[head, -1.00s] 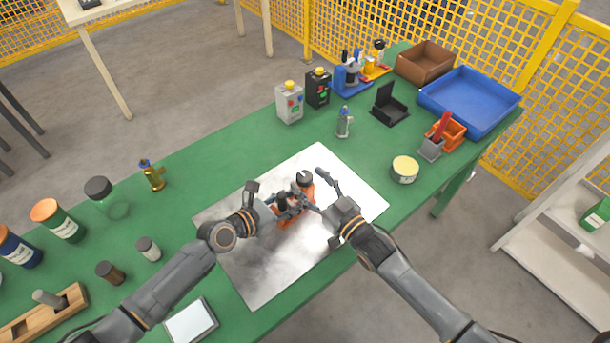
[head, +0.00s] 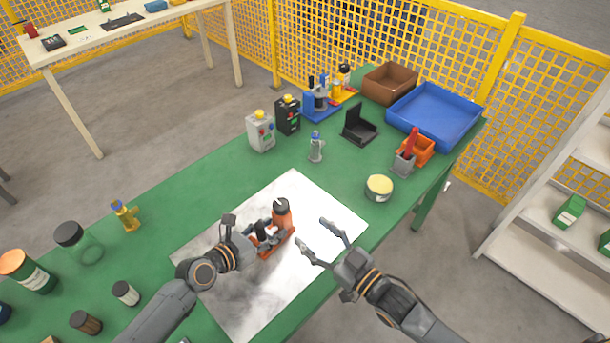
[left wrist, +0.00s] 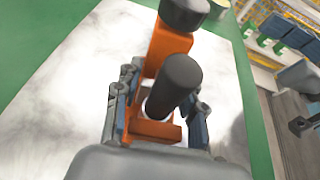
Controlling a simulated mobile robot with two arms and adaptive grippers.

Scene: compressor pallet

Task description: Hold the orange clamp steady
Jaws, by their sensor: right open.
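The orange clamp (head: 284,217), with a dark round knob on top and a black handle, stands on the pale metal sheet (head: 325,200) in the head view. In the left wrist view the orange clamp (left wrist: 168,48) fills the middle, with its black handle toward me. My left gripper (head: 252,242) is at the clamp's near left side. In the left wrist view the left gripper's fingers (left wrist: 160,112) sit on both sides of the clamp's orange lower part, closed on it. My right gripper (head: 314,233) is open and empty, to the right of the clamp and apart from it.
A yellow-lidded tin (head: 379,188) and a small grey bottle (head: 316,147) stand beyond the sheet on the green table (head: 200,185). A blue tray (head: 435,115) and a brown bin (head: 390,82) are at the far right end. The sheet's right part is clear.

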